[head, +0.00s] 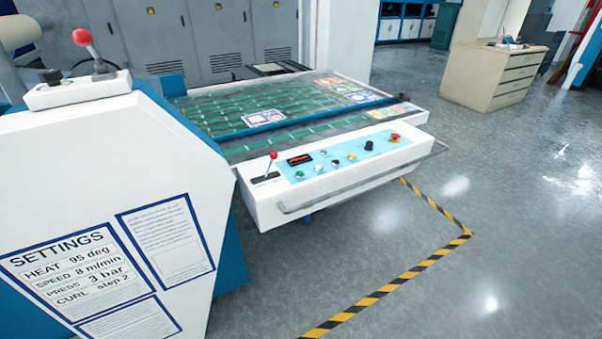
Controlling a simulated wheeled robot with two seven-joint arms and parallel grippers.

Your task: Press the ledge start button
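The white ledge (345,192) sticks out from the front of the machine in the middle of the head view. On it is a light blue control panel (344,149). A green button (300,175) sits at the panel's near left end, and I take it for the start button, but no label is readable. Small white and yellow buttons, a black knob (369,146) and a red mushroom button (394,137) run to the right. A red-balled lever (272,157) stands left of the panel, by a dark display (299,160). Neither gripper is in view.
The white machine housing (110,170) with a settings sign (75,268) fills the left. The floor (500,240) right of the yellow-black tape (440,216) is clear. A drawer cabinet (492,76) stands behind.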

